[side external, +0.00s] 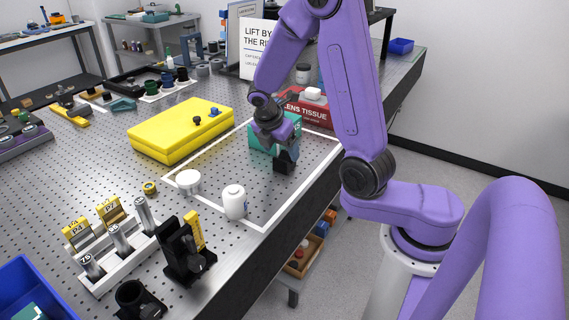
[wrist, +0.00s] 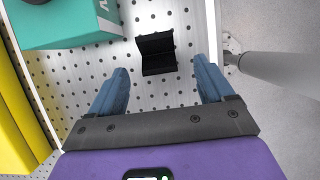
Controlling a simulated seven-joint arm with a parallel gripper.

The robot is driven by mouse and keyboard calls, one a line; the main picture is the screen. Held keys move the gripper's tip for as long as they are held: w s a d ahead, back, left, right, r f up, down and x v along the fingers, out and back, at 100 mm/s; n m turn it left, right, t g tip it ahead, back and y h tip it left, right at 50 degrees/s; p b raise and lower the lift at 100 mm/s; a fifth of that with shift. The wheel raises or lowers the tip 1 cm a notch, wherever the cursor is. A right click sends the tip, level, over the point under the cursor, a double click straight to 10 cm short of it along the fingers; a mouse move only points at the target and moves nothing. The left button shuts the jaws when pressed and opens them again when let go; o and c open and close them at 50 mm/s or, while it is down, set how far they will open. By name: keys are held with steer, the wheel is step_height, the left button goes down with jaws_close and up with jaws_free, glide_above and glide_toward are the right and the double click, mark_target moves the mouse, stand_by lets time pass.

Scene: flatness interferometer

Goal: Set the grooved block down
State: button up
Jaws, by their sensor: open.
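The black grooved block (wrist: 157,55) sits on the perforated metal table, its groove facing up, in the wrist view. My gripper (wrist: 161,68) is open, with its two blue fingers spread wide to the left and right of the block. The block lies just beyond the fingertips, with clear gaps on both sides, and nothing is held. In the side view the dark block (side external: 285,167) shows below my gripper (side external: 284,151), inside the white outlined area near the table's front edge. The fingers partly cover it there.
A teal box (wrist: 60,22) stands close to the block on the left. A red lens tissue box (side external: 307,111) is behind.

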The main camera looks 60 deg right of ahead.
mark_target(283, 157)
steer(key=shift+x, duration=2.9)
steer(key=shift+w, duration=0.15)
steer(key=c, duration=1.4)
steer(key=shift+o, duration=0.2)
steer(key=shift+r, duration=0.15)
steer(key=shift+r, duration=1.4)
steer(key=s+a+r, duration=0.4)
steer(key=s+r, duration=0.6)
steer(key=s, duration=0.3)
steer(key=shift+s, duration=0.2)
